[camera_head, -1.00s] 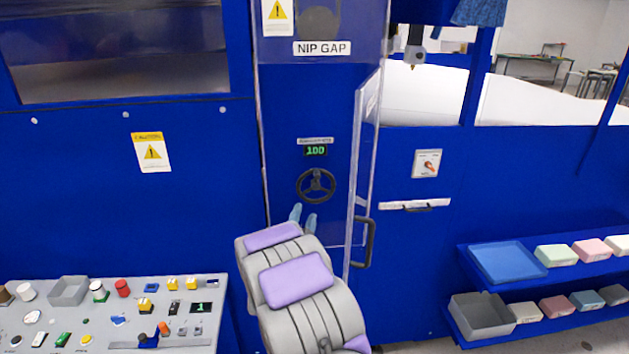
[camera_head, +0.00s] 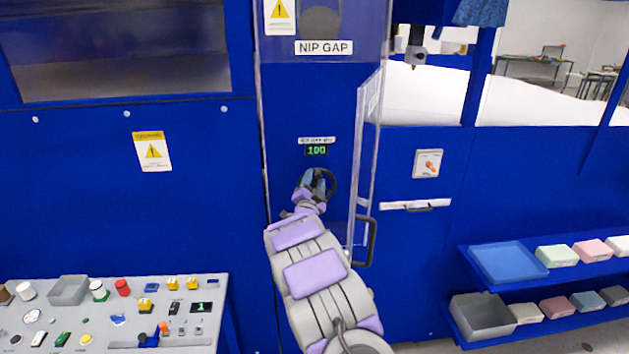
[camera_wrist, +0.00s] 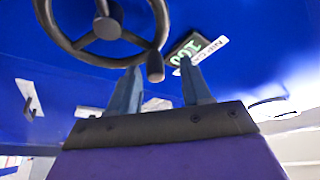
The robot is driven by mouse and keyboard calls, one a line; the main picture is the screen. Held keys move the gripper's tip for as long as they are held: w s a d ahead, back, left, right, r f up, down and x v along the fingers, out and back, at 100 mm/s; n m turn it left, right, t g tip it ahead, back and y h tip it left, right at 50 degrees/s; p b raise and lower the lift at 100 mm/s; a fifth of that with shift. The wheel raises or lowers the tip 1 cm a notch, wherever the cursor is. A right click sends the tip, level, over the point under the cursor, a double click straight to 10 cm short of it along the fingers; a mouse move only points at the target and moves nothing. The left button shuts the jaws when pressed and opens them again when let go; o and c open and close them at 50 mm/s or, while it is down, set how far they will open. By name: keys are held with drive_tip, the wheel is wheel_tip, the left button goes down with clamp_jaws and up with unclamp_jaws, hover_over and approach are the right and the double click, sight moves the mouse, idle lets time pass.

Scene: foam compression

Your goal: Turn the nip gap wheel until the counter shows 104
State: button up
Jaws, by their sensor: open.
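The nip gap wheel (camera_head: 330,184) is a dark spoked handwheel on the blue machine front, partly hidden by my gripper in the head view. In the wrist view the wheel (camera_wrist: 105,30) fills the upper left, and its handle knob (camera_wrist: 155,66) points down between my fingers. My gripper (camera_head: 316,178) is open at the wheel. In the wrist view my gripper (camera_wrist: 158,82) has its two blue-grey fingers apart, one on each side of the knob; contact cannot be told. The counter (camera_head: 316,150) above the wheel reads 100, and it also shows in the wrist view (camera_wrist: 193,48).
A clear door (camera_head: 366,160) with a dark handle (camera_head: 371,242) stands open just right of the wheel. A control desk (camera_head: 215,340) is at lower left and a shelf with trays (camera_head: 508,262) at lower right.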

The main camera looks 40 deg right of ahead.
drive_tip(key=shift+w+d+f, duration=0.1)
drive_tip(key=shift+w+d, duration=0.1)
drive_tip(key=shift+d, duration=0.5)
drive_tip(key=shift+w+d, duration=0.15)
drive_tip(key=shift+d, duration=0.5)
drive_tip(key=shift+a, duration=0.45)
drive_tip(key=shift+a+r, duration=0.25)
drive_tip(key=shift+a, duration=0.15)
drive_tip(key=shift+c, duration=1.3)
drive_tip(key=shift+s+d, duration=0.1)
drive_tip(key=shift+d, duration=0.35)
clamp_jaws()
drive_tip(key=shift+f, duration=0.1)
